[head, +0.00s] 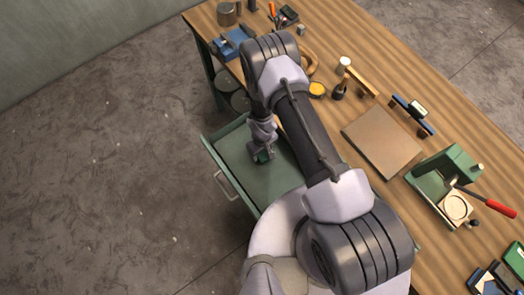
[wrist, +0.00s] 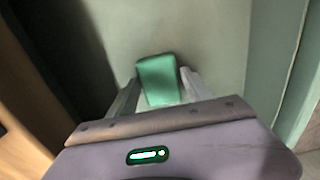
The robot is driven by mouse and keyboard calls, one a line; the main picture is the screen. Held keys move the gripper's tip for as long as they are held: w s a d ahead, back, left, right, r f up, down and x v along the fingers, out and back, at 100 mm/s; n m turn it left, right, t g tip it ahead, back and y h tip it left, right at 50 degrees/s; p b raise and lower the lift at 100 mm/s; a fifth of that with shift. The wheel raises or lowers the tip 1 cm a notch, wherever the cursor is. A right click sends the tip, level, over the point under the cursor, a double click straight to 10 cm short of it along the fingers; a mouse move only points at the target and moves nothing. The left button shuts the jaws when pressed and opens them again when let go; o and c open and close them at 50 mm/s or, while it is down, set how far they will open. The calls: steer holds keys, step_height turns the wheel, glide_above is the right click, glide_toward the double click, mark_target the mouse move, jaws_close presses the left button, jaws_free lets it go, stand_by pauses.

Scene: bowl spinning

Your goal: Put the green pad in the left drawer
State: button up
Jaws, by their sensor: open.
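The green pad (wrist: 158,78) shows in the wrist view between and just past my fingertips, over the drawer floor. In the head view only a small dark green part of the pad (head: 264,156) shows under my gripper (head: 261,153). My gripper (wrist: 160,88) is open, with a finger on each side of the pad; I cannot tell whether either touches it. The left drawer (head: 228,151) is pulled out, and my gripper is over its inside. I cannot tell for sure whether the pad rests on the drawer floor. My arm hides the drawer's right part.
The wooden bench top (head: 345,105) lies right of the drawer. It holds a flat brown board (head: 382,140), a green press with a red handle (head: 449,177), a yellow-topped tin (head: 317,89) and several tools. The drawer's visible floor is otherwise bare.

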steer(key=shift+o, duration=0.6)
steer(key=shift+s+r, duration=0.1)
